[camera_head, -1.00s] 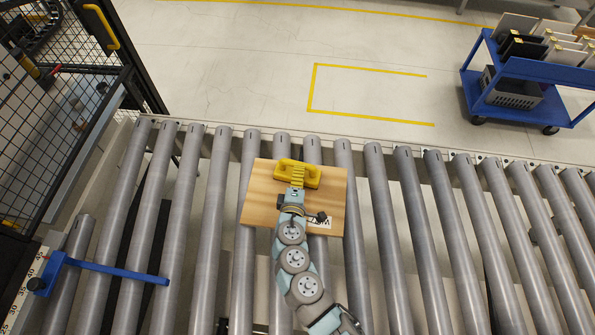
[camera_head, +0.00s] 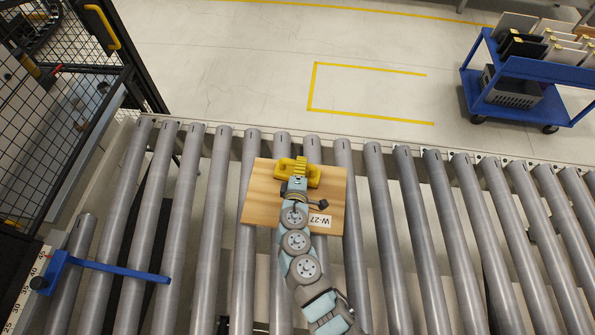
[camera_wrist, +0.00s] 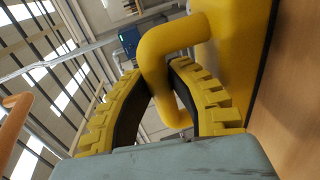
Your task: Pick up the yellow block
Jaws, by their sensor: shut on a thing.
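The yellow block (camera_head: 314,175) is at the far edge of a wooden board (camera_head: 262,196), with my gripper (camera_head: 298,168) reaching it from the near side. In the wrist view the block (camera_wrist: 228,28) has a thick, bent yellow handle. My gripper (camera_wrist: 162,75), with yellow ribbed fingers and black inner pads, is shut on this handle, one finger on each side. The block's underside is hidden, so I cannot tell whether it touches the board.
The board, with a white W-27 label (camera_head: 320,220), lies on grey rollers (camera_head: 425,240). A blue arm (camera_head: 115,269) crosses the rollers at left. A black mesh fence (camera_head: 75,75) stands at far left. A blue cart (camera_head: 530,75) stands beyond the conveyor.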

